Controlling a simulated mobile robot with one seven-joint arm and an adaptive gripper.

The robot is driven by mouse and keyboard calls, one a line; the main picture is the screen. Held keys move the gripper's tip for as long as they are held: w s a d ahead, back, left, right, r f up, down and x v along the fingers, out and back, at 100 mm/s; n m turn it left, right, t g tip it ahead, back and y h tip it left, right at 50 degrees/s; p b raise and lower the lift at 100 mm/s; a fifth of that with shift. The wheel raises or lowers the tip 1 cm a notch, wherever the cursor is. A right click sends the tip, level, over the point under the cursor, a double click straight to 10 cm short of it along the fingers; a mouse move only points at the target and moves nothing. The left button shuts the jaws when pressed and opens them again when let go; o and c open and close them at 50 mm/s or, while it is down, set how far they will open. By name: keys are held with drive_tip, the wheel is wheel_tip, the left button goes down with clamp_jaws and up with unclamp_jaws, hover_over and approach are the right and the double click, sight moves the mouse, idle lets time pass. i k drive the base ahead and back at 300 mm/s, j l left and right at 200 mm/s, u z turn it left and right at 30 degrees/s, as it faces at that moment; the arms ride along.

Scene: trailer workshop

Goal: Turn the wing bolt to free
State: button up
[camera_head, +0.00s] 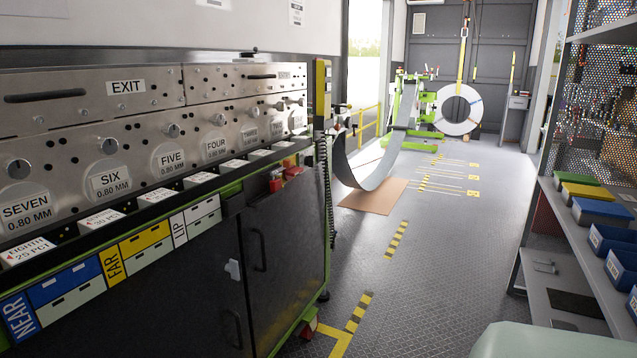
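My gripper is not in view. I cannot pick out a wing bolt for certain. A long machine with a steel front panel (140,120) runs along the left side. Its plates read SEVEN, SIX, FIVE, FOUR and on, with round knobs above them, such as the knob above SIX (110,144) and the knob above FIVE (173,130). An EXIT label (126,87) sits beside a black handle (45,96). These fittings are too small to tell whether any is a wing bolt.
A dark cabinet (287,240) stands under the machine. A metal strip (370,172) sags from its far end towards a green coil stand (418,100) with a steel coil (460,108). Shelving with blue bins (600,212) lines the right. The floor aisle (440,235) between is clear.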

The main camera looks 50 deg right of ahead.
sight(232, 268)
drive_tip(key=z, duration=1.3)
